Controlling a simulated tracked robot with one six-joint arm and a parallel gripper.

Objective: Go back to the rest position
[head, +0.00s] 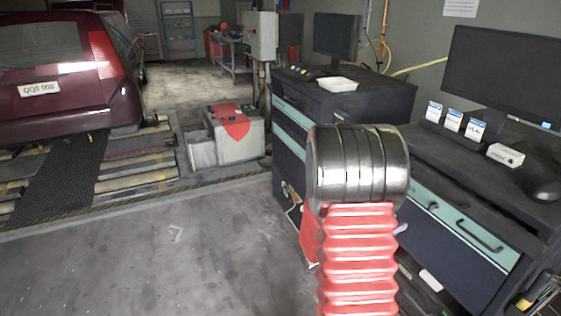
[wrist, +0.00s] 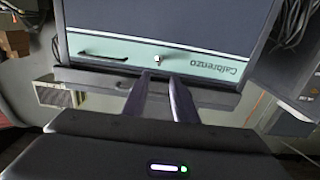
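My arm, with red ribbed bellows and a shiny metal joint, stands upright in the right half of the head view. My gripper (wrist: 160,82) shows in the wrist view as two dark fingers with a gap between them. It is open and nothing is held. Beyond the fingertips is a dark cabinet (wrist: 160,18) with a teal drawer strip (wrist: 200,56), seen upside down, with a handle and a lock. In the head view my gripper does not show; the arm hides part of the cabinets.
A dark workbench (head: 478,235) with teal drawers stands close at right, carrying a large monitor (head: 508,75), small boxes and a mouse. A dark cabinet (head: 345,102) stands behind my arm. A red car (head: 62,88) is on rollers at left. Grey floor (head: 150,260) at front left is clear.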

